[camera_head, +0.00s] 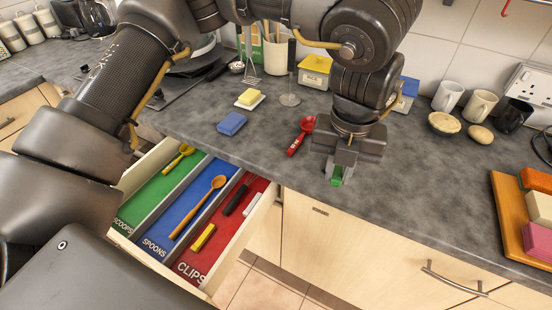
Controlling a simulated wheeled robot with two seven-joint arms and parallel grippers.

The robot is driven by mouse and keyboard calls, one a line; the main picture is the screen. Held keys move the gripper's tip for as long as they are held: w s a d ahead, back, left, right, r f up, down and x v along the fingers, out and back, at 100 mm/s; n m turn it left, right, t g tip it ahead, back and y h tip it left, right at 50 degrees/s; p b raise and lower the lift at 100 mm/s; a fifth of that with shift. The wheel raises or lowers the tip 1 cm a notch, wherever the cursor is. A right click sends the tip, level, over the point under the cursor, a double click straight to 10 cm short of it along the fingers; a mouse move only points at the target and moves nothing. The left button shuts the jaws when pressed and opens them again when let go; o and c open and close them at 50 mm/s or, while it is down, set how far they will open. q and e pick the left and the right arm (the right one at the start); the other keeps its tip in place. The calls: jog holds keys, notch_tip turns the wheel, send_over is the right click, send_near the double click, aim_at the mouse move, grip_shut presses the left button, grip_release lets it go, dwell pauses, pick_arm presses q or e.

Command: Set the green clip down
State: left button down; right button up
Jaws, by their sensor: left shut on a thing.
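My left gripper (341,172) points down over the front edge of the counter, right of the open drawer. It is shut on the green clip (337,176), of which only a small part shows below the fingers. I cannot tell whether the clip touches the counter. The open drawer (262,212) has a green SCOOPS section, a blue SPOONS section and a red CLIPS section (219,254). The CLIPS section holds a yellow clip (203,237), a black clip (236,200) and a white clip (252,205). My right gripper is out of view.
A red scoop (301,135) lies on the counter just left of my gripper. A blue sponge (231,123) lies behind the drawer. A yellow scoop (180,157) and wooden spoon (197,208) lie in the drawer. Mugs (480,106) stand at the back right. An orange tray (508,215) is at right.

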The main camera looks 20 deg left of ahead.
pick_arm(q)
jog(key=w+a+n, duration=0.2)
jog(key=a+n, duration=0.7)
jog(key=n, duration=0.6)
jog(key=w+a+n, duration=0.2)
jog(key=a+n, duration=0.6)
jog(key=n, duration=0.7)
jog(key=shift+w+a+f+n, duration=0.15)
jog(key=shift+w+a+n, duration=0.05)
jog(key=shift+a+n, duration=0.2)
